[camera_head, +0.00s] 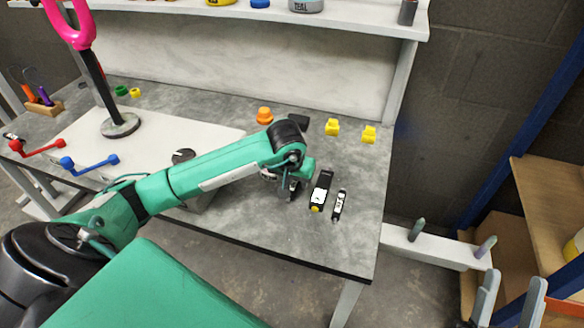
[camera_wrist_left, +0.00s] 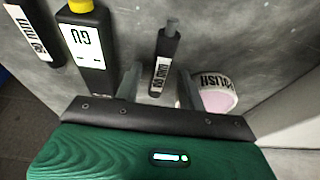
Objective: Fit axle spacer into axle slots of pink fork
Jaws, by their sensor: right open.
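The pink fork (camera_head: 78,35) stands at the upper left in the head view, prongs up, its dark stem on a round base; the prong tips run out of frame. My left gripper (camera_head: 288,192) is low over the table's right part. In the left wrist view its fingers (camera_wrist_left: 158,86) are apart, on either side of a slim black item with a grey tip and white label (camera_wrist_left: 168,48). A gap shows on the item's left; contact on the right is unclear. I cannot tell whether this is the axle spacer. My right gripper (camera_head: 508,306) is open and empty at the lower right.
A black gauge with a yellow end (camera_head: 321,190) and a slim labelled item (camera_head: 339,205) lie right of my left gripper. A polish tin (camera_wrist_left: 218,94) is close by. Yellow blocks (camera_head: 332,127) and an orange piece (camera_head: 264,115) sit farther back. Red (camera_head: 40,147) and blue (camera_head: 85,163) handles lie left.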

